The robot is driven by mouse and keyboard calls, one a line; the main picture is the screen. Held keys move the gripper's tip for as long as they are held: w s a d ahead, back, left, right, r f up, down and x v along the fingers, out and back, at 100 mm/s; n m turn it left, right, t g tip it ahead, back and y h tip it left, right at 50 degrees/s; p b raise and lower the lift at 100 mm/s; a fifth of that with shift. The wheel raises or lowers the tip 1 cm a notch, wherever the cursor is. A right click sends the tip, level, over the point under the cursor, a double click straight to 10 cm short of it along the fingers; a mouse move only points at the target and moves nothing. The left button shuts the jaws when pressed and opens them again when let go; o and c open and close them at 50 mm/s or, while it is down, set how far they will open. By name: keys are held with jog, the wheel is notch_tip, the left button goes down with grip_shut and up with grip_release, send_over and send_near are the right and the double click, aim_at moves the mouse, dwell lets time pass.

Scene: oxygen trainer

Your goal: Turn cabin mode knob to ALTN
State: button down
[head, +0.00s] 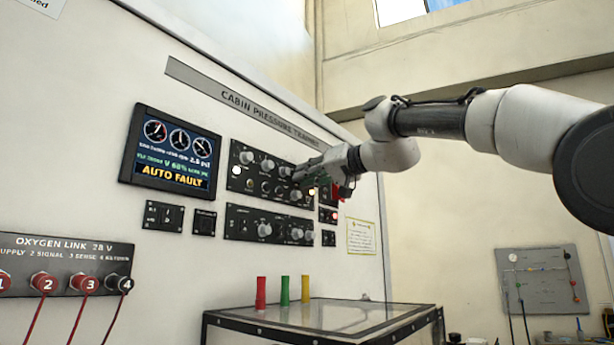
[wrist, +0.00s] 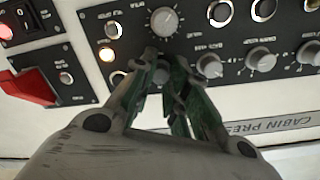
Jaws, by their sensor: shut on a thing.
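The upper control panel (head: 240,184) on the white trainer wall carries a row of round grey knobs. My gripper (head: 297,176) reaches in from the right to the right end of that row. In the wrist view, where the panel appears upside down, my gripper (wrist: 165,68) is shut on a small knob (wrist: 160,76), apparently the cabin mode knob. The fingers hide most of it; its pointer and its mode labels cannot be read. The display (head: 170,155) shows AUTO FAULT in yellow.
In the wrist view, another knob (wrist: 164,21) lies just beyond the fingers, with one beside them (wrist: 209,65). A red guarded switch (wrist: 28,87) is at the left. Red, green and yellow pegs stand on a table (head: 330,316) below.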

jog(key=shift+m, duration=0.6)
jog(key=c, duration=1.4)
grip_release()
jog(key=shift+o, duration=0.2)
jog(key=v, duration=1.2)
